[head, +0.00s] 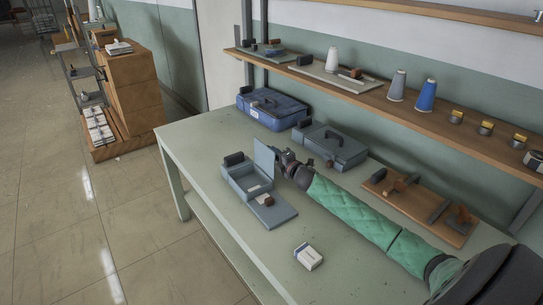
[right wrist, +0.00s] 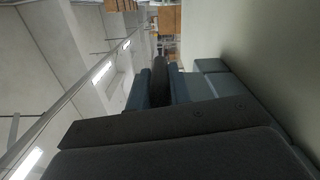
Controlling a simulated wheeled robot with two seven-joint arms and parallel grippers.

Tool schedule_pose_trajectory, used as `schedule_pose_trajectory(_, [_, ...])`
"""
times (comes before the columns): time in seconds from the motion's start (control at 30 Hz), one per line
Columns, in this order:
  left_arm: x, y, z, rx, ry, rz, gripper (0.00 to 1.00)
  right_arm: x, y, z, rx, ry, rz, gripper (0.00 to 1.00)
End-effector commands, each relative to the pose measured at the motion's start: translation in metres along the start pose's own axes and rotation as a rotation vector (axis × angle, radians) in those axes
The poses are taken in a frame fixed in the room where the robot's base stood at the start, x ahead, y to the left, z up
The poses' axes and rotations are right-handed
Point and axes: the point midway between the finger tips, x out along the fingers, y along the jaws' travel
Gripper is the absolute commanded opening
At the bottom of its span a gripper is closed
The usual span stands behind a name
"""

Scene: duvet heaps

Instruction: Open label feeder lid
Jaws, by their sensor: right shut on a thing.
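The label feeder (head: 240,178) is a small grey-blue box on the green table, with a flat plate (head: 272,212) at its front. Its lid (head: 264,156) stands raised, roughly upright, at the box's right side. My right gripper (head: 281,161) is at the raised lid and shut on it; the lid partly hides the fingertips. In the right wrist view blue-grey panels show beyond the dark gripper body, but which part is the lid is hard to tell. Inside the open box a pale item shows. My left gripper is not in view.
A blue case (head: 272,106) and a grey case (head: 333,146) stand behind. A wooden board (head: 420,208) with tools lies right, and a small white box (head: 308,256) lies in front. A wooden shelf (head: 400,100) with spools overhangs the back. The table's front left is clear.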

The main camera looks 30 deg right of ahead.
Motion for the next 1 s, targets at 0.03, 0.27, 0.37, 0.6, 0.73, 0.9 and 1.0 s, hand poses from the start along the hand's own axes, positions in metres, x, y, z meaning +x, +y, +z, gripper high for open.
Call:
schedule_pose_trajectory(0.03, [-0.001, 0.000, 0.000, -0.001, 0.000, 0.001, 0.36, 0.000, -0.002, 0.003, 0.030, -0.001, 0.000, 0.00])
schedule_pose_trajectory(0.27, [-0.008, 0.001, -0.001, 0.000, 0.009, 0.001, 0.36, 0.000, -0.011, 0.010, 0.152, 0.000, -0.001, 0.00])
schedule_pose_trajectory(0.37, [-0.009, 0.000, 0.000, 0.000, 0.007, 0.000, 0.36, 0.000, -0.013, 0.012, 0.183, -0.001, -0.001, 0.00])
schedule_pose_trajectory(0.6, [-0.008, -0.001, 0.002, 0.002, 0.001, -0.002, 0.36, 0.000, -0.015, 0.014, 0.220, -0.001, -0.001, 0.00])
schedule_pose_trajectory(0.73, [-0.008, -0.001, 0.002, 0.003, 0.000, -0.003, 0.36, 0.000, -0.015, 0.014, 0.223, 0.000, -0.001, 0.00])
schedule_pose_trajectory(0.9, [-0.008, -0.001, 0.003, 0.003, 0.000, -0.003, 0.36, 0.000, -0.015, 0.014, 0.222, 0.000, -0.001, 0.00])
schedule_pose_trajectory(1.0, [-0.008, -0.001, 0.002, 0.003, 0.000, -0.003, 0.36, 0.000, -0.015, 0.014, 0.222, 0.000, -0.001, 0.23])
